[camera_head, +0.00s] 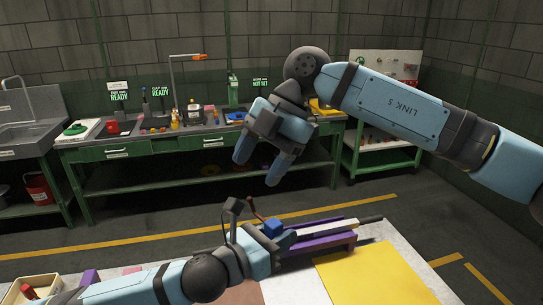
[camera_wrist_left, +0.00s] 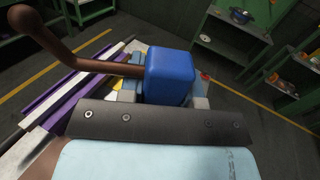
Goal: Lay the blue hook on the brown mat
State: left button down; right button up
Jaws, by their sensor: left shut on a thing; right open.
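The blue hook has a blue block (camera_head: 272,227) with a bent brown arm (camera_head: 253,212). In the left wrist view the block (camera_wrist_left: 170,75) sits between my left gripper's fingers, and its brown arm (camera_wrist_left: 85,62) reaches out to the left and bends upward. My left gripper (camera_head: 283,240) is shut on the block, held above the table near the purple rack. The brown mat (camera_head: 243,293) shows only in part at the bottom edge, beside my left forearm, which hides some of it. My right gripper (camera_head: 259,168) is open and empty, high above the floor beyond the table.
A purple rack (camera_head: 325,243) with white and dark bars lies right behind my left gripper. A yellow mat (camera_head: 372,277) lies right of the brown mat. Green workbenches (camera_head: 190,147) stand far behind.

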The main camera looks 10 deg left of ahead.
aim_at(274, 222)
jog(key=f+m+t+h, duration=0.1)
jog(key=f, duration=0.2)
jog(key=d+f+m+t+h, duration=0.1)
jog(key=f+h, duration=0.1)
jog(key=f, duration=0.2)
jog(key=d+f+m+t+h, duration=0.1)
jog(key=f+h, duration=0.1)
jog(key=f, duration=0.2)
jog(key=shift+w+d+f+t, duration=0.1)
jog(key=shift+d+t, duration=0.05)
jog(key=shift+t, duration=0.25)
jog(key=c, duration=1)
pick_arm(q)
jog(key=c, duration=0.7)
grip_release()
jog(key=shift+c, duration=0.2)
pick_arm(e)
jog(key=shift+c, duration=0.2)
